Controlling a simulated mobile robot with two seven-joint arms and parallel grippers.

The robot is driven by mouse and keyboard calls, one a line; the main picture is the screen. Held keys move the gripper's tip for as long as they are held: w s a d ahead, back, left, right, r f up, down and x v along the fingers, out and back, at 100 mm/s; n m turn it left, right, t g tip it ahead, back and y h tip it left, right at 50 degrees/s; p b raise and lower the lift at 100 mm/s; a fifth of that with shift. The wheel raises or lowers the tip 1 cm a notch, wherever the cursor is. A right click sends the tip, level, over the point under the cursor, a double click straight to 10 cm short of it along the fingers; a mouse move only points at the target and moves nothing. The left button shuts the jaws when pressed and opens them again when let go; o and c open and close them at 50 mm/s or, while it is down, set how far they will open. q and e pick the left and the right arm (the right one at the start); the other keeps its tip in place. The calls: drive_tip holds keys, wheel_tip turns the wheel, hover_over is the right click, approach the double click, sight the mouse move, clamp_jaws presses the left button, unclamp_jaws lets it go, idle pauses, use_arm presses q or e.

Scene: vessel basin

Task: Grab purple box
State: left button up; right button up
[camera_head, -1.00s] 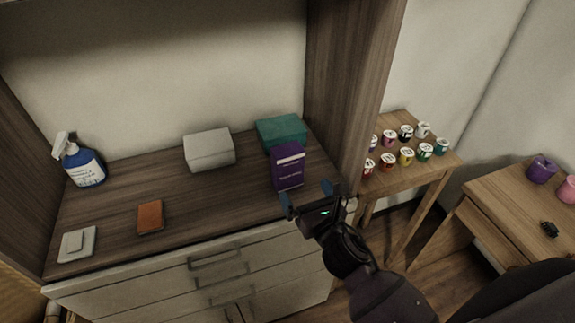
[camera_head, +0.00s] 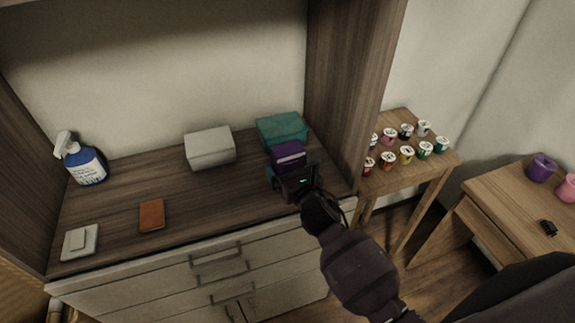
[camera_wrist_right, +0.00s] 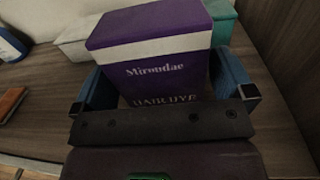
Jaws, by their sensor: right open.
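The purple box (camera_head: 288,154) stands upright on the wooden counter, in front of the teal box; my right gripper hides its lower part in the head view. In the right wrist view the purple box (camera_wrist_right: 155,60) shows a white band and lettering. My right gripper (camera_head: 290,176) is open, with its blue fingers on either side of the box. In the wrist view the right gripper (camera_wrist_right: 165,92) has one finger left and one right of the box; I cannot tell whether they touch it. My left gripper is not in view.
A teal box (camera_head: 282,129) stands just behind, and a white box (camera_head: 209,147) to the left. A blue spray bottle (camera_head: 82,160), a brown item (camera_head: 151,215) and a white item (camera_head: 80,242) sit further left. A wooden side panel (camera_head: 350,90) rises close on the right.

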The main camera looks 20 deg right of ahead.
drive_tip(key=shift+w+a, duration=0.1)
drive_tip(key=shift+w, duration=0.55)
drive_tip(key=shift+c, duration=0.2)
drive_tip(key=c, duration=0.9)
drive_tip(key=shift+r, duration=0.15)
